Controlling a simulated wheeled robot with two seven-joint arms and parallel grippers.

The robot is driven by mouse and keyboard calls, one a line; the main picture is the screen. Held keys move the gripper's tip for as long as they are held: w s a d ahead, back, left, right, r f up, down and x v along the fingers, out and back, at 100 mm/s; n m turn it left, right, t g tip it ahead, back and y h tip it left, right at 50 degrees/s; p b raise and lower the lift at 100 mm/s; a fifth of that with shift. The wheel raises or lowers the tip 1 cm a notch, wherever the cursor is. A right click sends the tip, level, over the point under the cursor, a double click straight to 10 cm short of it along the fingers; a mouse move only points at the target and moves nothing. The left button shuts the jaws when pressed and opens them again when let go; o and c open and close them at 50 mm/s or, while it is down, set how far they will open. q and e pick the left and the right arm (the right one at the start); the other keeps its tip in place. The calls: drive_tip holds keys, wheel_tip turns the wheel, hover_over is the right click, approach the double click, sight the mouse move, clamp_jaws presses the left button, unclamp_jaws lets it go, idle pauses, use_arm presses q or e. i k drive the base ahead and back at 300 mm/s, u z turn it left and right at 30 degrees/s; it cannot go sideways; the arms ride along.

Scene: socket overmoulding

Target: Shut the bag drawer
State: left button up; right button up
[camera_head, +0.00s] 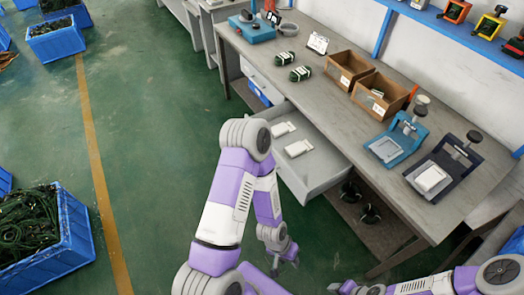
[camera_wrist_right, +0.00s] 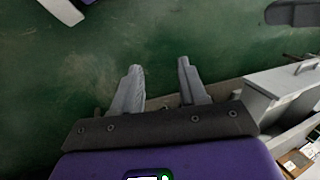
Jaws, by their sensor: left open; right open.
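The bag drawer (camera_head: 322,168) is a grey drawer under the workbench, pulled open in the head view. Two white stacks of bags (camera_head: 298,148) lie in it. My right gripper (camera_head: 335,288) shows only partly at the bottom edge. In the right wrist view, its two fingers (camera_wrist_right: 160,75) are spread and empty above the green floor. A grey drawer corner (camera_wrist_right: 268,100) stands at the right there.
The workbench (camera_head: 330,118) carries two cardboard boxes (camera_head: 350,68), green bundles (camera_head: 285,58), and blue and dark presses (camera_head: 398,142). Under it are dark casters (camera_head: 370,212). Blue crates of cables (camera_head: 75,240) stand at the left. The floor between is clear.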

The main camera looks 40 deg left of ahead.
sight(309, 175)
drive_tip(key=u, duration=0.65)
drive_tip(key=i, duration=0.6)
drive_tip(key=u, duration=0.85)
drive_tip(key=k, duration=0.35)
drive_tip(key=z, duration=0.9)
drive_tip(key=i, duration=0.6)
drive_tip(key=u, duration=0.5)
